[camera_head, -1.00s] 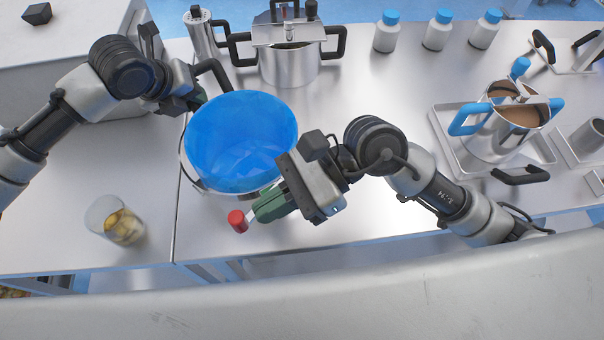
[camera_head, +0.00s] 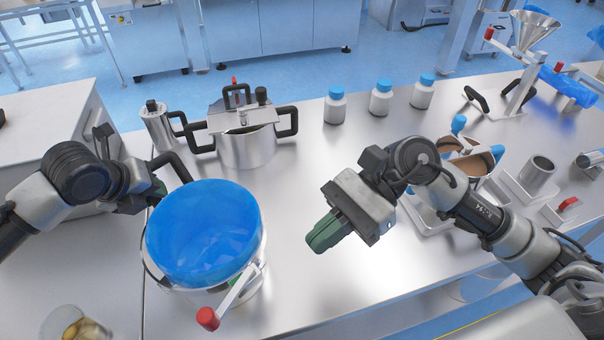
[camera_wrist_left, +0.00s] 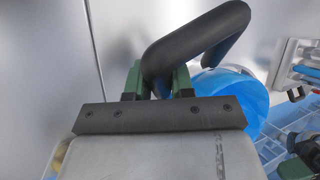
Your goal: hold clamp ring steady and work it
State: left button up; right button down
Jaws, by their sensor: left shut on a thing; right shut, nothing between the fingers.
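The pot with the blue liner (camera_head: 205,232) stands at the left of the steel table. The clamp ring (camera_head: 180,287) runs around it below the liner; most of the ring is hidden. Its lever (camera_head: 238,288) runs from the ring's right front down-left to a red knob (camera_head: 207,318); I cannot tell if it is latched. My left gripper (camera_head: 152,192) is shut on the pot's black handle (camera_head: 172,163); the handle also shows between its fingers in the left wrist view (camera_wrist_left: 200,38). My right gripper (camera_head: 325,236) is shut and empty, apart from the lever, right of the pot.
A lidded steel pot (camera_head: 246,148) stands behind. Several white bottles with blue caps (camera_head: 381,98) line the back. A tray (camera_head: 425,215) with blue-handled vessels is partly behind my right arm. A glass beaker (camera_head: 72,328) is front left. The table front centre is clear.

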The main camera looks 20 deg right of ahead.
pick_arm(q)
jog(key=o, duration=1)
jog(key=shift+c, duration=0.2)
